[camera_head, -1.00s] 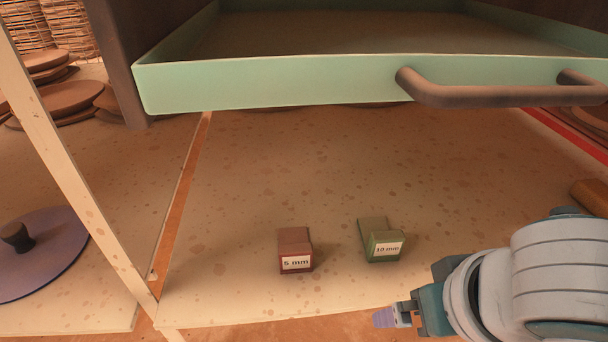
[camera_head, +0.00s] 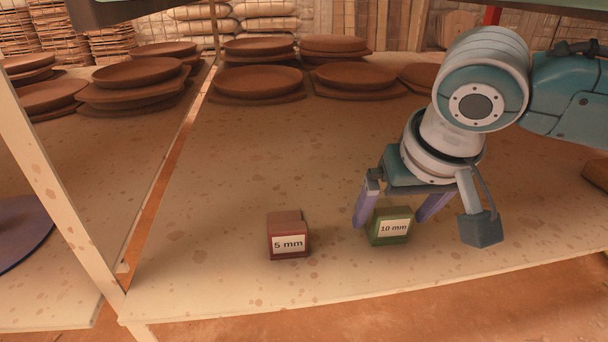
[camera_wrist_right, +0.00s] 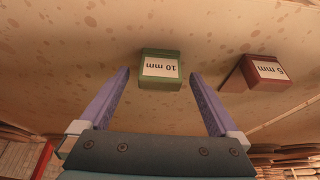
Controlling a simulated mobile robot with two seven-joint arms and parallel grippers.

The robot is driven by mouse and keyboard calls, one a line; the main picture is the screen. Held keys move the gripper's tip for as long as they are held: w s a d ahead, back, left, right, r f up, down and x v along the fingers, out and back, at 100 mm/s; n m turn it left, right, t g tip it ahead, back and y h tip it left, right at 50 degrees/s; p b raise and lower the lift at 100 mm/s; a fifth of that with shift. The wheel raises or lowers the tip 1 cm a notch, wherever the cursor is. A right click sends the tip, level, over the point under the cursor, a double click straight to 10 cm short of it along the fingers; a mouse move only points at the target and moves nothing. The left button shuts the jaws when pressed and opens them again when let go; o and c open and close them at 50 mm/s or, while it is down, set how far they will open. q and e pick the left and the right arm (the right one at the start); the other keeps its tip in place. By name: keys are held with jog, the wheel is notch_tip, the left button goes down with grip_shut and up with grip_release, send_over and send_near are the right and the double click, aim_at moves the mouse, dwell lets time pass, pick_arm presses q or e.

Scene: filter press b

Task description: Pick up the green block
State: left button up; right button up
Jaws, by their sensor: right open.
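The green block (camera_head: 390,227), labelled "10 mm", stands on the speckled tabletop near its front edge. My right gripper (camera_head: 392,224) is open, with one purple finger to the left of the block and the other to the right. In the right wrist view the green block (camera_wrist_right: 161,70) lies ahead, between the lines of the two open fingers (camera_wrist_right: 160,84), with gaps on both sides. I cannot tell whether the fingertips reach past its near face. My left gripper is not in view.
A red block (camera_head: 288,236) labelled "5 mm" stands to the left of the green one; it also shows in the right wrist view (camera_wrist_right: 254,73). Brown round plates (camera_head: 258,82) sit on boards at the back. A pale post (camera_head: 55,190) rises at the left. The middle tabletop is clear.

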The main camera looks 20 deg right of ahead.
jog(key=shift+s+f, duration=0.1)
jog(key=shift+s, duration=0.1)
jog(key=c, duration=1.5)
